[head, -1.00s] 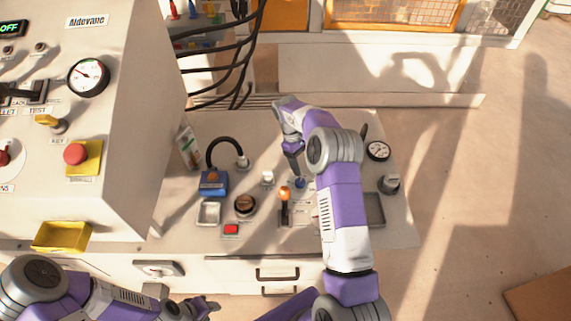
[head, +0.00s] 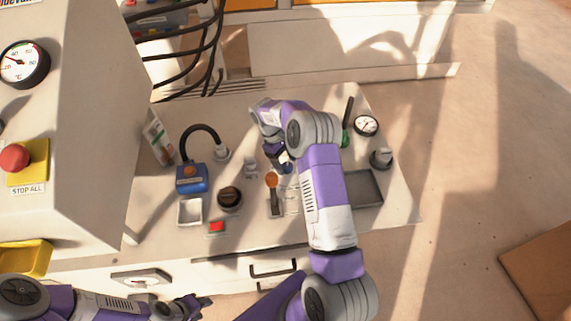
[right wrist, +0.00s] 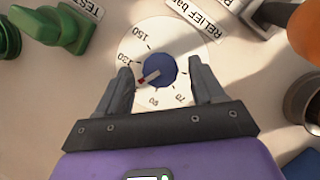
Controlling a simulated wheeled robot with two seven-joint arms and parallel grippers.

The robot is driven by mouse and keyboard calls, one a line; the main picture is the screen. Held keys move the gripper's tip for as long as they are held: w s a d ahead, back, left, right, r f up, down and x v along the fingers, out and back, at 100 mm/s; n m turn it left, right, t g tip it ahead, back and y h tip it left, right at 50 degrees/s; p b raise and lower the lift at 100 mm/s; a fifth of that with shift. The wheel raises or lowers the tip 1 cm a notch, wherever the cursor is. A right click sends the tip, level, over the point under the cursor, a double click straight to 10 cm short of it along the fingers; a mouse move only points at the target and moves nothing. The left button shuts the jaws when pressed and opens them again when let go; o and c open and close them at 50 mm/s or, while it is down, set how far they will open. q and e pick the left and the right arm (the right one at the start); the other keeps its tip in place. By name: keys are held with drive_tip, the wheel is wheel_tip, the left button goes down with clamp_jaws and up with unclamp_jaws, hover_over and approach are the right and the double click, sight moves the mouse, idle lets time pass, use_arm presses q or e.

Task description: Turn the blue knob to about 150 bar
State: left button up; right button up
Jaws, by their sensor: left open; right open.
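The blue knob (right wrist: 161,70) sits on a round white dial labelled "RELIEF bar" (right wrist: 195,18) in the right wrist view. Its red-and-white pointer points left and slightly down, close to the left-hand number below 150. The 150 mark is at the upper left of the dial. My right gripper (right wrist: 160,80) is open, with one finger on each side of the knob and gaps showing. In the head view the knob (head: 287,168) is partly hidden by my right gripper (head: 277,157). My left gripper (head: 196,305) is open and empty near the front drawers.
An orange-topped lever (head: 271,181) stands close to the knob, and a green handle (right wrist: 65,25) is on its other side. A black knob (head: 229,197), red button (head: 216,227), blue box (head: 191,178) and pressure gauge (head: 366,125) are also on the panel.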

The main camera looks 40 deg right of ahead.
drive_tip(key=shift+s+f, duration=0.15)
drive_tip(key=shift+f, duration=0.2)
drive_tip(key=c, duration=1)
